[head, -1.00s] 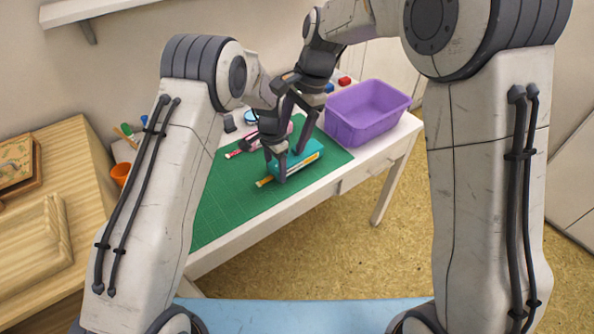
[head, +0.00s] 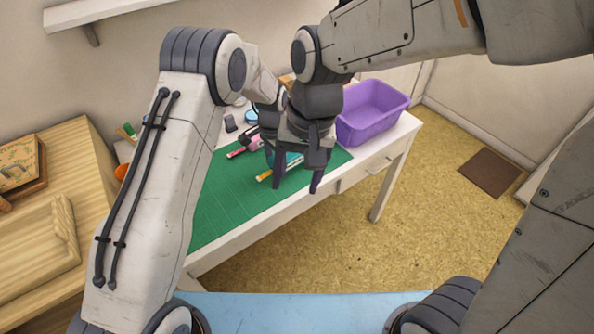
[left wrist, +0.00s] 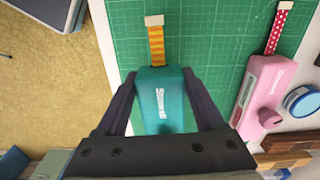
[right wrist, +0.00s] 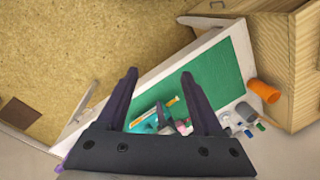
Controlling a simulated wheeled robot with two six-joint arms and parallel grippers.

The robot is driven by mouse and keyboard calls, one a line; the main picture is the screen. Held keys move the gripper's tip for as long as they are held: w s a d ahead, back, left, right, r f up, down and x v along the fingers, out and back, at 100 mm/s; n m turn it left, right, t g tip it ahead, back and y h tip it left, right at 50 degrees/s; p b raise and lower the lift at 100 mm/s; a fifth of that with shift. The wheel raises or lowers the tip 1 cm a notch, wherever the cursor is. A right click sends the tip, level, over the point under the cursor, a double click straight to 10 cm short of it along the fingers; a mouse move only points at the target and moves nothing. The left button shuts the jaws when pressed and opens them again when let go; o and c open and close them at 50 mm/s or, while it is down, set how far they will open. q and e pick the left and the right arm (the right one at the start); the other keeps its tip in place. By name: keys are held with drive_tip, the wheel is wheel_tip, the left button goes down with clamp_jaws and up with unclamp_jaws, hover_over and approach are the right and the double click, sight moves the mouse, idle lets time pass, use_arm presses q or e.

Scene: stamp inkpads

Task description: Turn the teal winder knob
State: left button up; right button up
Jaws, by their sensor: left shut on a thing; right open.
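The teal winder (left wrist: 165,90) is a teal box on the green cutting mat (left wrist: 215,45), with an orange striped strip (left wrist: 157,40) coming out of one end. Its knob does not show. My left gripper (left wrist: 160,75) is shut on the box, a finger along each side. In the head view only a bit of the teal winder (head: 293,158) shows behind my right gripper (head: 297,188), which is open, empty and points down. In the right wrist view the teal winder (right wrist: 146,121) shows between the fingers, farther off.
A pink winder (left wrist: 262,90) with a knob and a red dotted strip lies beside the teal one. A round blue-rimmed tin (left wrist: 302,100) is near it. A purple bin (head: 372,110) stands at the table's right end. An orange cup (right wrist: 263,90) is at the other end.

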drive_tip(key=shift+s, duration=0.15)
drive_tip(key=shift+c, duration=0.3)
drive_tip(key=shift+c, duration=1.1)
drive_tip(key=w+d+f+n+t+y, duration=0.15)
drive_tip(key=w+n, duration=0.25)
drive_tip(key=w, duration=0.4)
drive_tip(key=w+d+f+n+t, duration=0.1)
drive_tip(key=w+f+n, duration=0.15)
drive_tip(key=w, duration=0.65)
drive_tip(key=w+d+f+n+t, duration=0.15)
drive_tip(key=w+n, duration=0.25)
drive_tip(key=w, duration=0.4)
drive_tip(key=shift+g, duration=0.3)
drive_tip(key=x, duration=1.2)
drive_tip(key=shift+w+r, duration=0.1)
clamp_jaws()
